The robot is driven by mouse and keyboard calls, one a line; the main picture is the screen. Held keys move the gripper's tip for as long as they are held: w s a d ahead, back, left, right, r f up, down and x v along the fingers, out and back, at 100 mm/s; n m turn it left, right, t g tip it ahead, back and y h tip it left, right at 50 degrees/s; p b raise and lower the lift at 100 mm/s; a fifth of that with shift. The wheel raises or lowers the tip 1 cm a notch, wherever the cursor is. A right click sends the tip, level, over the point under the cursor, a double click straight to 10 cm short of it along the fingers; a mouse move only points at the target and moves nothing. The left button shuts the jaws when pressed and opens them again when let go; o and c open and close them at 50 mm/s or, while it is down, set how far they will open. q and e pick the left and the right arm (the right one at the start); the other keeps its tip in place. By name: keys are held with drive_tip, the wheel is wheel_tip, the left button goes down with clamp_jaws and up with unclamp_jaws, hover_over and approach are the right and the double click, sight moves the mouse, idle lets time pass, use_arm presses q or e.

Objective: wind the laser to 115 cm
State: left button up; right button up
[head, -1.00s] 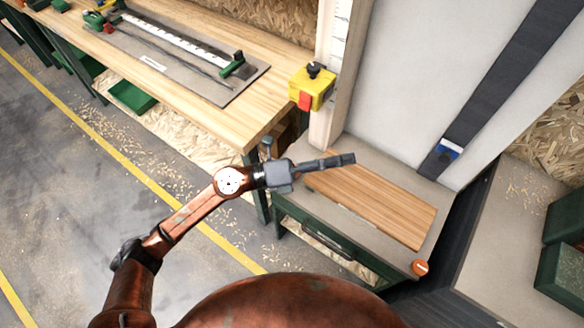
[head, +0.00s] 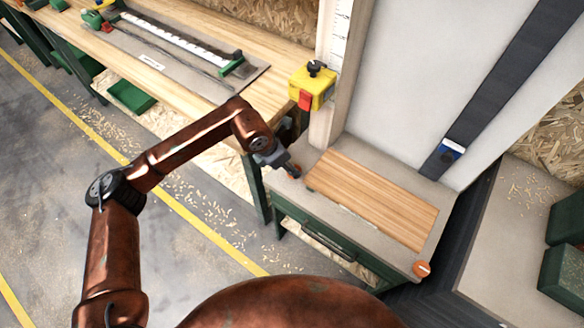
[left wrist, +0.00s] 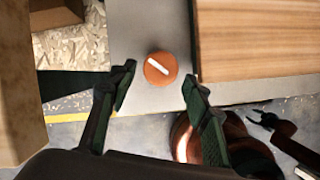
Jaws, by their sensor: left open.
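A yellow box with a red part and a black knob (head: 312,87) sits on the upright post beside the white scale (head: 341,25); I take it for the laser's carriage. I cannot read its height. An orange round knob with a white bar (left wrist: 160,68) is on the grey bench top, left of the wooden board. A small dark forked part (left wrist: 262,119), perhaps my right gripper, shows at the right.
The wooden board (head: 375,198) lies right of the knob. A second orange knob (head: 422,268) is at the bench's front right corner. A wooden workbench (head: 215,115) with a ruled fixture stands at the left. A dark strip (head: 495,80) crosses the pale panel behind.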

use_arm(q)
drive_tip(key=x, duration=0.3)
drive_tip(key=shift+b, duration=0.3)
drive_tip(key=shift+d+f, duration=0.2)
drive_tip(key=shift+f, duration=0.25)
use_arm(e)
drive_tip(key=shift+w+f, duration=0.3)
drive_tip(key=shift+w, duration=0.3)
use_arm(q)
drive_tip(key=shift+c, duration=0.4)
drive_tip(key=shift+w, duration=0.1)
drive_tip(key=c, duration=0.8)
